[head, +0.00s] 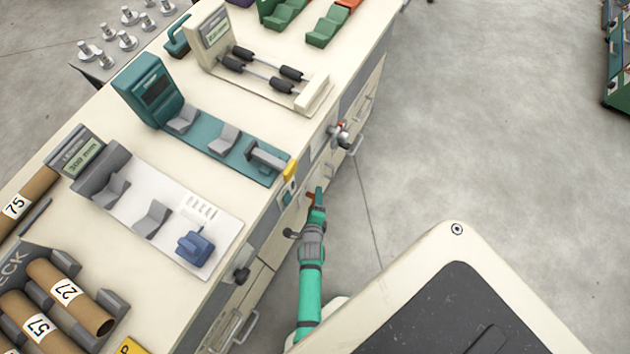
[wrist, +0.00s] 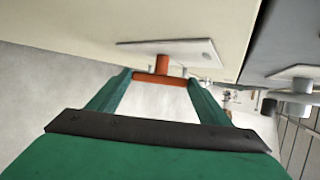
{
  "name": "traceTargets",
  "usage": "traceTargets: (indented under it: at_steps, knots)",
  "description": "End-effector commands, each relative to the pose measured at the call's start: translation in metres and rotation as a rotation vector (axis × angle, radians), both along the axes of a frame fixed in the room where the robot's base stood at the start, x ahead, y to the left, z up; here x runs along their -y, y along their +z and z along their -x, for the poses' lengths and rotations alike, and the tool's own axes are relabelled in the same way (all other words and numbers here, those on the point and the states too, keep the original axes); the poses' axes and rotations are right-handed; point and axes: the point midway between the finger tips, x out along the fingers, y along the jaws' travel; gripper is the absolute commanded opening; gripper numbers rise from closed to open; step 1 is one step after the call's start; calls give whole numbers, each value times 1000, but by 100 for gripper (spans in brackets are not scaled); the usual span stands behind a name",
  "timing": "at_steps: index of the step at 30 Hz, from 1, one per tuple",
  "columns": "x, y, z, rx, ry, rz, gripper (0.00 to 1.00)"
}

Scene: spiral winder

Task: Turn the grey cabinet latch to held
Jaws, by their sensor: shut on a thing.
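An orange-red T-shaped latch handle (wrist: 160,78) stands out on a short stem from a pale plate (wrist: 190,50) on a cream cabinet face. My gripper (wrist: 161,80) is shut on this handle, with one green finger at each end of its crossbar. In the head view, my gripper (head: 317,207) is at the bench front, and a bit of the orange-red handle (head: 310,199) shows beside it. A grey panel (wrist: 292,45) with a grey handle (wrist: 298,84) is to the right in the wrist view. I cannot tell the latch's marked positions.
Another knob with red and grey parts (head: 341,131) sticks out farther along the bench front. A dark knob (head: 242,275) sticks out nearer. The bench top (head: 160,290) carries several devices and cardboard tubes. The floor (head: 440,130) to the right is clear.

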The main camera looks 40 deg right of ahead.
Motion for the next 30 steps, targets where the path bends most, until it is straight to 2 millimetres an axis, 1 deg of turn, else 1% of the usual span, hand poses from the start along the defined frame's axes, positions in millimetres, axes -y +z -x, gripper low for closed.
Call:
traceTargets:
  at_steps: [4,30]
  knots:
    - [1,-4,3,28,-10,63,50]
    - [-3,-16,2,196,-1,480,50]
